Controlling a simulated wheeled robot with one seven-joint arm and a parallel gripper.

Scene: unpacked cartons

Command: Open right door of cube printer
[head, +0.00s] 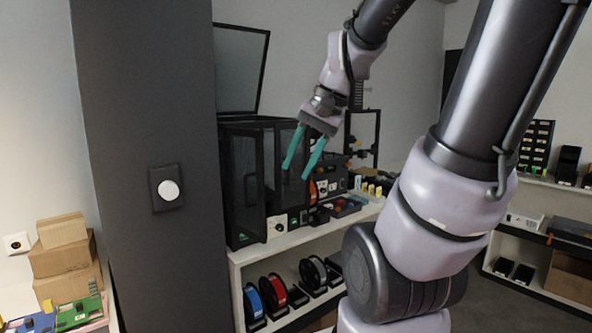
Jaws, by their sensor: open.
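The cube printer (243,185) is a black enclosure with dark see-through panels, standing on a white shelf unit left of centre. Its top lid (241,68) is raised upright. A dark panel with a handle faces the front left. I cannot tell whether the panel behind my fingers, at the printer's right part, is the right door or how far it is open. My gripper (297,172) has two teal fingers, apart and empty, pointing down in front of the printer's right part. The fingers hide some of it, and I cannot tell whether they touch it.
A dark pillar (150,120) with a white round switch stands close left of the printer. Small parts and tools (340,205) crowd the shelf top to the right. Filament spools (273,292) sit below. Cardboard boxes (65,260) stand far left. My arm fills the right foreground.

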